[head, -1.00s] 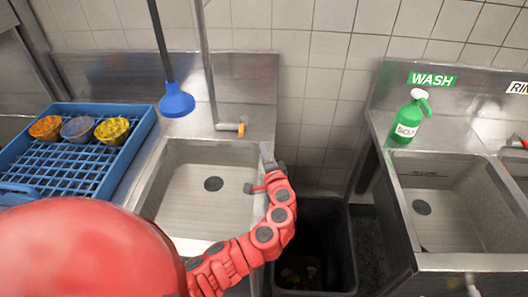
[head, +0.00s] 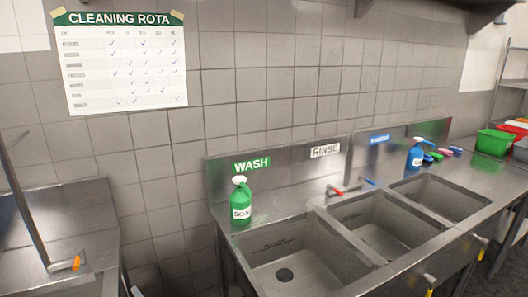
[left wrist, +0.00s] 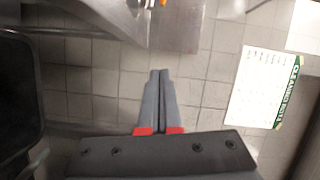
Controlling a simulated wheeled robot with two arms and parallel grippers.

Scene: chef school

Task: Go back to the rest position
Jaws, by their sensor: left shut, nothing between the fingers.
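My left gripper shows in the left wrist view (left wrist: 160,75), its two grey fingers with red bases closed together and nothing between them. Behind the fingers is the grey tiled wall, and no object touches them. In the head view only a small grey piece at the bottom edge, left of the wash sink, may be part of this gripper. My right gripper is in neither view.
A steel counter with three sinks (head: 285,275) runs along the right, with a green soap bottle (head: 240,203) and a blue bottle (head: 416,155). A cleaning rota (head: 122,65) hangs on the wall. Another steel sink unit (head: 85,215) stands at left.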

